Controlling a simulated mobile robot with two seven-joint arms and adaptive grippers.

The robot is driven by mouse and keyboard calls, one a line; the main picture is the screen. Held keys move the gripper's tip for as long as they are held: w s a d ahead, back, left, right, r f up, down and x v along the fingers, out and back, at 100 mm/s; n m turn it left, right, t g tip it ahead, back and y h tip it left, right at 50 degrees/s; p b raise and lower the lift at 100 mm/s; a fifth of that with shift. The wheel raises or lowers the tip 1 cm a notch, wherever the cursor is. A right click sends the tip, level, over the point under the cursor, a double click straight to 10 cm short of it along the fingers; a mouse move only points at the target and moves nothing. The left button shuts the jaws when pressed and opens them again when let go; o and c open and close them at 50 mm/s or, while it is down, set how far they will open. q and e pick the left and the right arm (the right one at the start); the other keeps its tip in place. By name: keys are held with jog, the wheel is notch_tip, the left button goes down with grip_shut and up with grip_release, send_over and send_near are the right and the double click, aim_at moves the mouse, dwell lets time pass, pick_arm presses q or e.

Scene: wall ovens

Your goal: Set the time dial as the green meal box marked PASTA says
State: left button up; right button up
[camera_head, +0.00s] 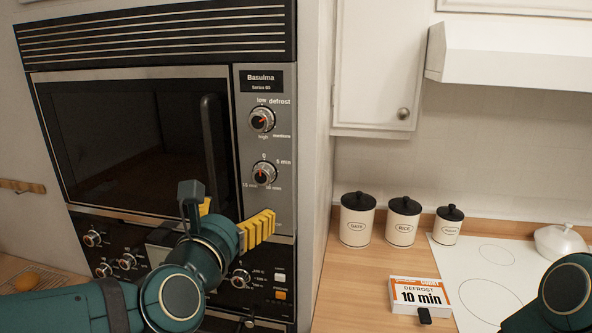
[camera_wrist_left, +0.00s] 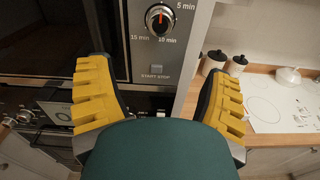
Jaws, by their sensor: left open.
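The time dial (camera_head: 264,174) is the lower knob on the oven's right-hand panel, marked 0, 5, 10 and 15 min. It also shows at the top of the left wrist view (camera_wrist_left: 158,19). It has a red pointer, whose exact setting I cannot tell. My left gripper (camera_head: 228,212) is open and empty, below the dial and apart from it. In the left wrist view its yellow fingers (camera_wrist_left: 160,92) are spread wide. I see no green PASTA box; a white and orange box (camera_head: 420,296) on the counter reads DEFROST 10 min. My right gripper is out of view.
The power dial (camera_head: 262,120) sits above the time dial. A START STOP button (camera_wrist_left: 155,72) is below it. The oven door handle (camera_head: 213,140) is to the left. Several canisters, including one marked RICE (camera_head: 403,222), stand on the counter. Part of my right arm shows at lower right.

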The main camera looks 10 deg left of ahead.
aim_at(260, 175)
pick_arm(q)
jog(key=shift+n, duration=0.5)
jog(key=w, duration=0.4)
jog(key=w+p, duration=0.1)
jog(key=w, duration=0.4)
jog(key=w+r+p, duration=0.1)
jog(key=w, duration=0.3)
jog(key=shift+w+d+r, duration=0.1)
jog(key=shift+w+d, duration=0.15)
jog(key=c, duration=1.3)
